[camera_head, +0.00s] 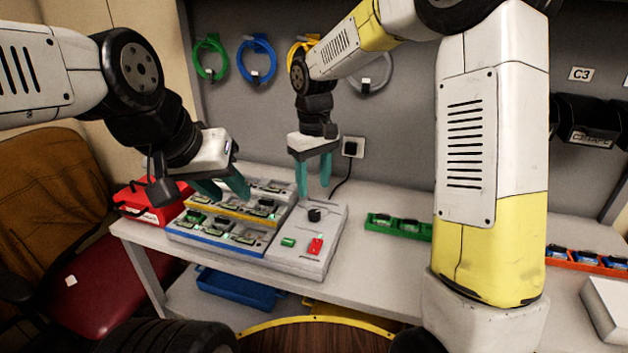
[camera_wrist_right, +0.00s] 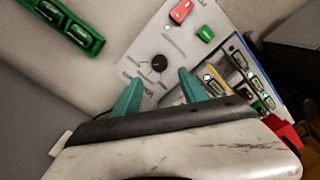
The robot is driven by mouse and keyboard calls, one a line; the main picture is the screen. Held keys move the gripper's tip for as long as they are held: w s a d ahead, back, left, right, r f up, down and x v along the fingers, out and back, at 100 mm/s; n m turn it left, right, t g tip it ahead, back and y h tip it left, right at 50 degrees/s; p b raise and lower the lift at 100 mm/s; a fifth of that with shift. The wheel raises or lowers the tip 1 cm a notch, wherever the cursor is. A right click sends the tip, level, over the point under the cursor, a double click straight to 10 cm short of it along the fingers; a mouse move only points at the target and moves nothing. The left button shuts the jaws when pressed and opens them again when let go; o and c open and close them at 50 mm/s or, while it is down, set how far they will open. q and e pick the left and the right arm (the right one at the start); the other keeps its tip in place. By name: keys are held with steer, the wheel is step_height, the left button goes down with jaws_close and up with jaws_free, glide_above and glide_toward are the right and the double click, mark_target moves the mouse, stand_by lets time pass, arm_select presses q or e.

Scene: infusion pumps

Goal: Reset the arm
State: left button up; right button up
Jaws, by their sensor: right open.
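My right gripper (camera_head: 314,175) hangs fingers-down above the back part of a grey control box (camera_head: 300,262). Its teal fingers are apart with nothing between them, and they also show in the right wrist view (camera_wrist_right: 160,92). The box has a black knob (camera_head: 314,215), a green button (camera_head: 288,242) and a red button (camera_head: 316,246). In the right wrist view the knob (camera_wrist_right: 159,63) lies just beyond the fingertips, apart from them. My left gripper (camera_head: 223,188) is tilted over the left side of the module trays, with its fingers apart and empty.
A blue tray (camera_head: 205,246) and a yellow tray (camera_head: 222,211) hold several modules beside the box. A red case (camera_head: 150,203) stands at the table's left end. A green rack (camera_head: 398,227) sits to the right. Coloured cables hang on the wall.

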steer(key=s+d+r+m+t, duration=0.2)
steer(key=s+d+r, duration=0.1)
steer(key=s, duration=0.3)
steer(key=s+d+r+m+t+y, duration=0.1)
steer(key=s+d+r+m+t, duration=0.1)
steer(key=s+d+r, duration=0.2)
steer(key=s+d+r+m+t+y, duration=0.1)
steer(key=s+d+r+m+t, duration=0.1)
steer(key=s+d, duration=0.5)
steer(key=s+r, duration=0.1)
steer(key=s, duration=0.2)
steer(key=shift+d+r+m, duration=0.25)
steer(key=shift+r+m, duration=0.15)
stand_by(0.7)
